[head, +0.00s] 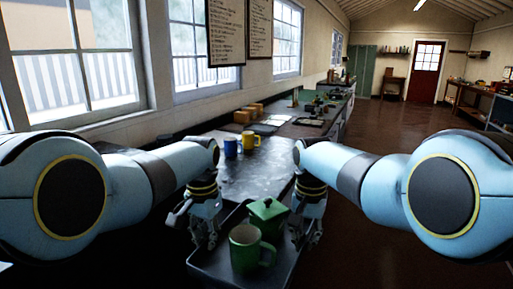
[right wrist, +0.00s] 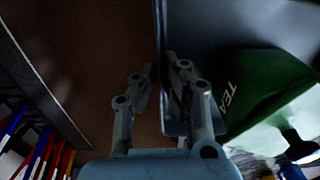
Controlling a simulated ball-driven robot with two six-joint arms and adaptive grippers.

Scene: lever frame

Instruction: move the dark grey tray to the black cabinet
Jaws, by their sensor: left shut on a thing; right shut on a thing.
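The dark grey tray (head: 213,265) is at the bottom of the head view, held up in front of me. A green mug (head: 246,250) and a green lidded tin (head: 267,216) stand in it. My left gripper (head: 207,238) is shut on the tray's left side. My right gripper (head: 304,238) is shut on its right side. In the right wrist view the right gripper's fingers (right wrist: 159,85) sit either side of the tray wall, and the green tin (right wrist: 265,95) marked TEA is beside them. I cannot make out a black cabinet for certain.
Open brown floor (head: 385,130) lies to the right. A green locker (head: 361,69) and a red door (head: 425,72) are far back.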

